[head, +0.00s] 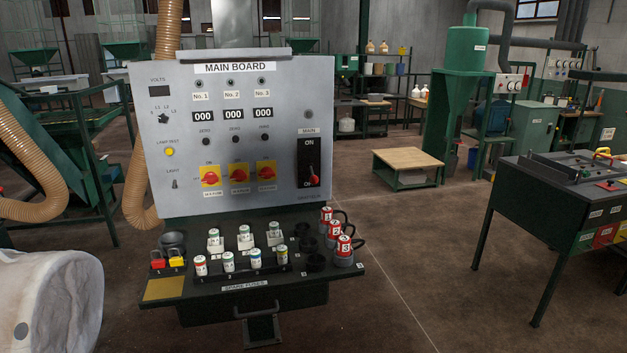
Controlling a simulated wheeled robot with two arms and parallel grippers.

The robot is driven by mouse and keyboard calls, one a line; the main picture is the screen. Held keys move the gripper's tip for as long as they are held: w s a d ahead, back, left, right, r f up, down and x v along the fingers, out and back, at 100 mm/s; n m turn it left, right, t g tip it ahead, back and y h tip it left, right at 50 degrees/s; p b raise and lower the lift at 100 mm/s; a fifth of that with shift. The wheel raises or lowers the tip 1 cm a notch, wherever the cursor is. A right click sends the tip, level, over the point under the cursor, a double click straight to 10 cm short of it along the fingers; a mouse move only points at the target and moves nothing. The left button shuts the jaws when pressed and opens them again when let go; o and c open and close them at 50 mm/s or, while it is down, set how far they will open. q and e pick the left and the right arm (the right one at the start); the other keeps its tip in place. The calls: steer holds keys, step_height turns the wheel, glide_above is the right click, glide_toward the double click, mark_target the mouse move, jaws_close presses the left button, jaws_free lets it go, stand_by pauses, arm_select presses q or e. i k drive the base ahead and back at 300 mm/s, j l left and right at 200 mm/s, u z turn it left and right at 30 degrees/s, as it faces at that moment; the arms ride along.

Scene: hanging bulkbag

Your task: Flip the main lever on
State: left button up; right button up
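The main board (230,130) is a grey upright panel labelled MAIN BOARD, in the centre-left of the head view. The main lever (313,176) is on its right side, in a black plate (308,155) under the label MAIN. The lever has a red knob and sits at the lower end of the plate. The word ON is at the plate's top; the lower word is partly covered by the lever. Neither of my grippers is in view.
A dark shelf (330,283) with fuses, cups and red numbered padlock-like pieces (343,246) juts out below the panel. Three red rotary switches (238,174) sit left of the lever. A white bulk bag (50,300) is at lower left.

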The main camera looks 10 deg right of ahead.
mark_target(314, 179)
steer(key=i+l+z, duration=0.2)
steer(key=i+l, duration=0.25)
steer(key=i+l+z, duration=0.25)
steer(key=i+l, duration=0.15)
steer(key=i, duration=0.15)
